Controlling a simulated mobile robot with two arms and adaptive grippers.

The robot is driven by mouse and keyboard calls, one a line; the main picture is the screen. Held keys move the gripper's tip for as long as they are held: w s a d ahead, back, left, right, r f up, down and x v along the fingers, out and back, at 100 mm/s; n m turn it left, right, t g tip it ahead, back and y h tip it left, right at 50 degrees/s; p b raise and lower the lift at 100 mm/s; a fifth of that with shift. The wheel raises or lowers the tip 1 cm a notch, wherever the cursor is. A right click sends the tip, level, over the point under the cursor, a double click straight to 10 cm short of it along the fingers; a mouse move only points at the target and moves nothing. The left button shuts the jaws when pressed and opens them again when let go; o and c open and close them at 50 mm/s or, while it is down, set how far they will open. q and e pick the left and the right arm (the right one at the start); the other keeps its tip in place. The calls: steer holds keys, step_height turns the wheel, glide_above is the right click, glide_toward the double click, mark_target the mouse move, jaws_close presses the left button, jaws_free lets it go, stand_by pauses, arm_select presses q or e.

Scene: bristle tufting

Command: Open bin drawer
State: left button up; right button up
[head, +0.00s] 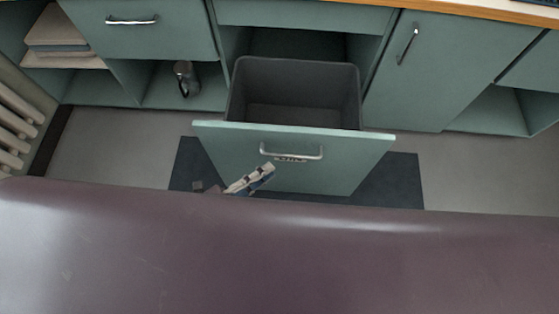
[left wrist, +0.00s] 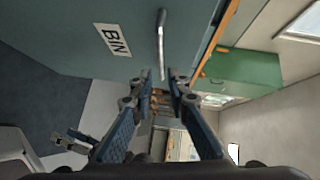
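The bin drawer (head: 350,165) is pulled out from the cabinet in the head view, its green front toward me. A dark grey bin (head: 295,85) sits inside and looks empty. The metal bar handle (head: 310,157) is on the front, above a small label; it also shows in the left wrist view (left wrist: 161,40), beside the BIN label (left wrist: 112,40). My left gripper (head: 268,170) is just below and left of the handle. In the left wrist view its fingertips (left wrist: 162,76) are apart, with the handle's end showing between them; contact is unclear. My right gripper (left wrist: 72,140) shows small at the lower left.
A purple-brown surface (head: 300,260) fills the bottom of the head view. A dark mat (head: 400,180) lies on the floor under the drawer. Closed cabinets (head: 440,70) and open shelves flank it; a grey bottle (head: 186,78) stands on the left shelf.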

arm_select(q)
steer(key=v, duration=0.2)
steer(key=shift+s+a, duration=0.25)
stand_by(0.5)
